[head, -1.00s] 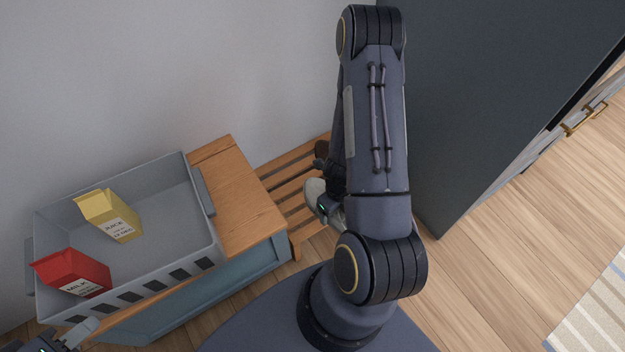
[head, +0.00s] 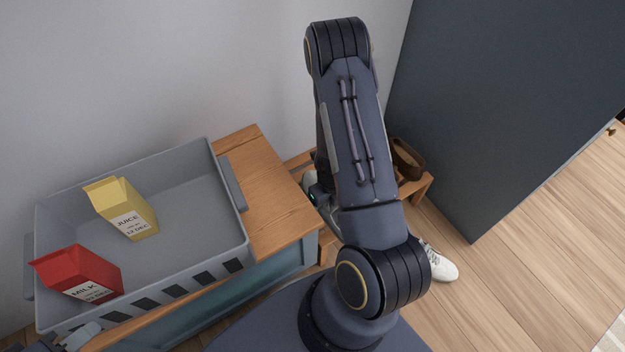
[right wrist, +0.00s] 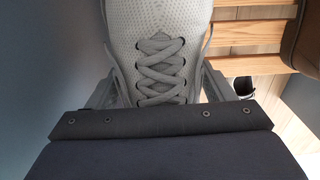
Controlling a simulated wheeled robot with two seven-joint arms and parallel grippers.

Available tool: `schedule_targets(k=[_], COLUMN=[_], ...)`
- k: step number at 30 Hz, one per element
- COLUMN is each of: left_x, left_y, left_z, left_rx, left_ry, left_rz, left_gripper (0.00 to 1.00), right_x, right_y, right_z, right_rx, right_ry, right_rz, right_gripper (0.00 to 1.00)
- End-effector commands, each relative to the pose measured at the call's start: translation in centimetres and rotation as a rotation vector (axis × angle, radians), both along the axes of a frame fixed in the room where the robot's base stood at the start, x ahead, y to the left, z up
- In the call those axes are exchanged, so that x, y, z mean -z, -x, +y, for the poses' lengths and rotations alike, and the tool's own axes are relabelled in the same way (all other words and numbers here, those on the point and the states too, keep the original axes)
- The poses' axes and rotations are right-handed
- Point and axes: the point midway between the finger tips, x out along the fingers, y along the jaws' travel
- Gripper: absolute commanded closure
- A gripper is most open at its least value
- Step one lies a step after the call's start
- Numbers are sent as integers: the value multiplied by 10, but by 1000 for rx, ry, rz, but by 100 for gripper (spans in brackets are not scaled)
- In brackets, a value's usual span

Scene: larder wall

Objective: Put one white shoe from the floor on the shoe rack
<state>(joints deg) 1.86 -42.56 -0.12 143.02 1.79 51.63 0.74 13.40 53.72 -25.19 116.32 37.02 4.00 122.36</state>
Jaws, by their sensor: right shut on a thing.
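A white shoe with grey laces (right wrist: 155,20) fills the top middle of the right wrist view. My right gripper (right wrist: 155,95) is shut on it, with a finger along each side. Wooden slats of the shoe rack (right wrist: 250,32) show beyond the shoe; I cannot tell whether the shoe touches them. In the head view my right arm hides most of the rack (head: 418,187) and the held shoe. Another white shoe (head: 440,263) lies on the floor in front of the rack, partly behind my arm. My left gripper (head: 72,338) is at the bottom left corner, partly cut off.
A brown shoe or bag (head: 407,160) sits on the rack's right end. A wooden-topped blue bench (head: 270,195) stands left of the rack, bearing a grey crate (head: 190,225) with a juice carton (head: 125,210) and a milk carton (head: 80,275). A dark cabinet (head: 490,110) stands right.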

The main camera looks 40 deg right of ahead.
Motion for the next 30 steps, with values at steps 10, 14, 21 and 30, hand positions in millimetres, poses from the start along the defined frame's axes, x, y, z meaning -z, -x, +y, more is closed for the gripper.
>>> schedule_targets(k=[10, 14, 21, 30], left_x=[16, 23, 34, 56], left_y=[0, 0, 0, 0], left_z=[0, 0, 0, 0], left_rx=[0, 0, 0, 0], left_ry=[0, 0, 0, 0], left_rz=[0, 0, 1, 0], left_gripper=[64, 64, 64, 64], right_x=[4, 3, 21, 59], right_y=[-93, -121, -128, -128], right_z=[-10, -14, -15, -15], right_rx=[-5, -2, 2, 1], right_ry=[3, 2, 0, 0], right_rz=[-3, -3, 2, 2], right_gripper=[58, 58, 58, 58])
